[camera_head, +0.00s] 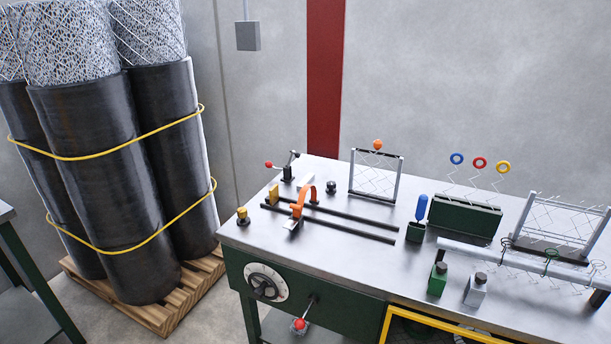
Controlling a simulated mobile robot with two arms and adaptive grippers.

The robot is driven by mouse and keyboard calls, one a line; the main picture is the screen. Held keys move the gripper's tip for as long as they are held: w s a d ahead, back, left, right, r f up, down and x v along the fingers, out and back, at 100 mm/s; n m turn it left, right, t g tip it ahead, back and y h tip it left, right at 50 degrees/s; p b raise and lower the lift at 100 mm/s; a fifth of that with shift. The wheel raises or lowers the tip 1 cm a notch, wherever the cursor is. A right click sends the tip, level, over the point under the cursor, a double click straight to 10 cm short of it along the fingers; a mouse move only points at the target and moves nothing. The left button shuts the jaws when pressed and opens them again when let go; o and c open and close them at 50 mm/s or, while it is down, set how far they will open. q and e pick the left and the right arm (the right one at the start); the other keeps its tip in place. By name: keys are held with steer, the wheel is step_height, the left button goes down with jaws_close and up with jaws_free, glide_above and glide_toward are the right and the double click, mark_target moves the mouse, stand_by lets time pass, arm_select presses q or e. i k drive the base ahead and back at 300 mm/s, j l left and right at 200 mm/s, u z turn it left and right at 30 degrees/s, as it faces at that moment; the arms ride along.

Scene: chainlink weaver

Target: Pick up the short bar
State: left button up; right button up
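Two thin dark bars lie nearly parallel on the metal workbench (325,262), running from the left side toward the middle. The nearer bar (345,228) and the farther bar (352,217) look close in length, so I cannot tell for sure which is the short bar. An orange clamp-like part (306,196) stands at their left end and covers some of them. Neither of my grippers is in view.
A blue-handled tool (421,207) stands in a dark holder right of the bars. Beyond are a small wire-mesh frame (376,177) and a green box (464,217) with coloured rings. Green (437,281) and grey (475,291) bottles stand near the front edge. Large wrapped rolls (110,185) stand left.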

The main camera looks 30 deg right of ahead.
mark_target(307, 179)
steer(key=i+j+z, duration=0.15)
steer(key=i+j, duration=0.25)
steer(key=i+j+z, duration=0.2)
steer(key=i+j, duration=0.25)
steer(key=i+j+z, duration=0.15)
steer(key=i+j, duration=0.3)
steer(key=i+j+z, duration=0.2)
steer(key=i+j, duration=0.2)
steer(key=j, duration=0.25)
